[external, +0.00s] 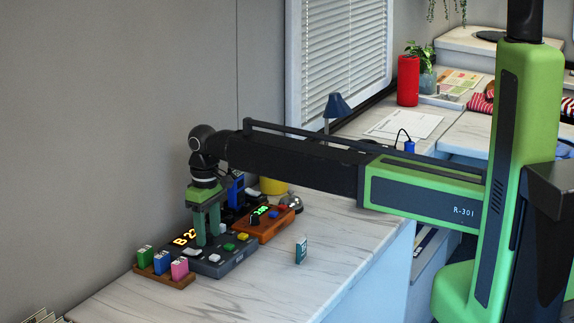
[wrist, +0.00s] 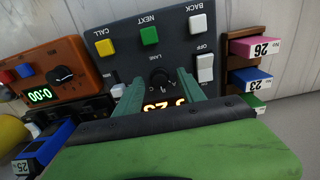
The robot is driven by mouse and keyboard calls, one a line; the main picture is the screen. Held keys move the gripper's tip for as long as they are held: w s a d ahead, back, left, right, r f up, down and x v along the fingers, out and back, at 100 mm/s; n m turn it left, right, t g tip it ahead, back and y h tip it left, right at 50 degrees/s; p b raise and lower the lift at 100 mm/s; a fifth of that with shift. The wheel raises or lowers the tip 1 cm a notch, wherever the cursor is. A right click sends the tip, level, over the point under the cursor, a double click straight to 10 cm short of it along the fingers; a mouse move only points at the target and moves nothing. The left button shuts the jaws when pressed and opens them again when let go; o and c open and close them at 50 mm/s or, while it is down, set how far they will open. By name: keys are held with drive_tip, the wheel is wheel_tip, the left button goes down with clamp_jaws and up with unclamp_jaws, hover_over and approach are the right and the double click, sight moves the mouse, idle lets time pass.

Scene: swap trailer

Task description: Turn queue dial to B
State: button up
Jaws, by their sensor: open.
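The dark queue console (external: 230,264) stands on the marble counter; its face (wrist: 128,35) fills the upper middle of the wrist view. Its black dial (wrist: 160,76) has small letters around it and the word LANE beside it; its pointer direction is too small to tell. The lit display (external: 184,238) shows a B and digits, partly hidden. My gripper (external: 208,243) points down over the console. In the wrist view my gripper (wrist: 160,85) is open, one green finger on each side of the dial. I cannot tell whether the fingers touch it.
Yellow, green and white buttons (wrist: 150,36) and a white switch (wrist: 205,68) sit near the dial. An orange device (external: 263,226) and a ticket rack (external: 163,276) flank the console. A small teal-and-white box (external: 301,250) stands on the counter, whose front right is clear.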

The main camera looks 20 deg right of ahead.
sight(208, 235)
wheel_tip(208, 235, up, 18)
drive_tip(key=p, duration=1.7)
drive_tip(key=shift+f, duration=0.25)
drive_tip(key=shift+f, duration=0.1)
